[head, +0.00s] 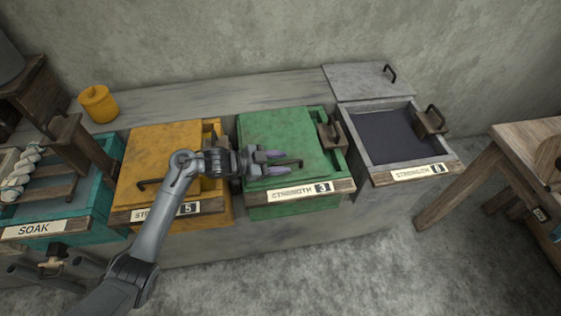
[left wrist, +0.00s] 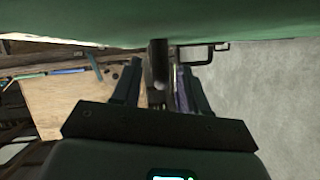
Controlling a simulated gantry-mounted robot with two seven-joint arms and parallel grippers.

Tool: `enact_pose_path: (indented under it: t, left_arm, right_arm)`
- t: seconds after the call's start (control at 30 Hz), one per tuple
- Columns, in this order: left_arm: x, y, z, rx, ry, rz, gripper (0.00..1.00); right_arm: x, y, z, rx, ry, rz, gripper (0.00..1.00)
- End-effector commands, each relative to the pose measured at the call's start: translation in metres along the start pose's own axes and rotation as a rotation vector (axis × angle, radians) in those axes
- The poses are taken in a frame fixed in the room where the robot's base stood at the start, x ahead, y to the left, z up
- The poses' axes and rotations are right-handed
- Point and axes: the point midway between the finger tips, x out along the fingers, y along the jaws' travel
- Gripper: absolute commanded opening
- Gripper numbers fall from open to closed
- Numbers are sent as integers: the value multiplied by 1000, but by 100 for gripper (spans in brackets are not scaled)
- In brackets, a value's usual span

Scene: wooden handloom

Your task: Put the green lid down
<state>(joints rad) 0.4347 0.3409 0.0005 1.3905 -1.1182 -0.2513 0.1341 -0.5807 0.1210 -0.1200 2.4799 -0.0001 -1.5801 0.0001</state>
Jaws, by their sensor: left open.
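The green lid (head: 278,138) lies over the green vat (head: 293,208), covering most of its top. Its dark bar handle (head: 290,163) is near the front edge. My left gripper (head: 272,163) is open, with its fingers at the left end of this handle; I cannot tell whether they touch it. In the left wrist view the green surface (left wrist: 160,22) fills the top, and my open fingers (left wrist: 160,92) stand below it with a dark bar between them. My right gripper is in neither view.
A yellow vat (head: 215,212) with its lid on stands to the left, beside a teal soak vat (head: 75,222). The grey vat (head: 360,172) at right is open, showing dark liquid, with its grey lid (head: 365,80) behind it. A wooden table (head: 530,138) stands far right.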

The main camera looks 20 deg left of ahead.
Motion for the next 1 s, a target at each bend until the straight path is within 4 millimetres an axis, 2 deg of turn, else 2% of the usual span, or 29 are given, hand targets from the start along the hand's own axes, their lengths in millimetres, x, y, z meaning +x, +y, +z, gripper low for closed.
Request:
enact_pose_path:
  t: [0.17, 0.4, 0.6, 0.8, 1.0]
  left_arm:
    - [-23, -1, -2, 2, -3, -1, 44]
    - [-67, -1, -2, 2, -4, -1, 44]
    - [-97, 0, -1, 1, -3, -1, 44]
    - [-113, 0, -1, 1, -1, 0, 44]
    - [-116, 0, 0, 1, 0, 0, 44]
  right_arm:
    - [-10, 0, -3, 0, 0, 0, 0]
    - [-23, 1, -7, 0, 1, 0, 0]
    - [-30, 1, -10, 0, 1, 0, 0]
    - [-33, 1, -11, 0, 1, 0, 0]
    - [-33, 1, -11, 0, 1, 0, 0]
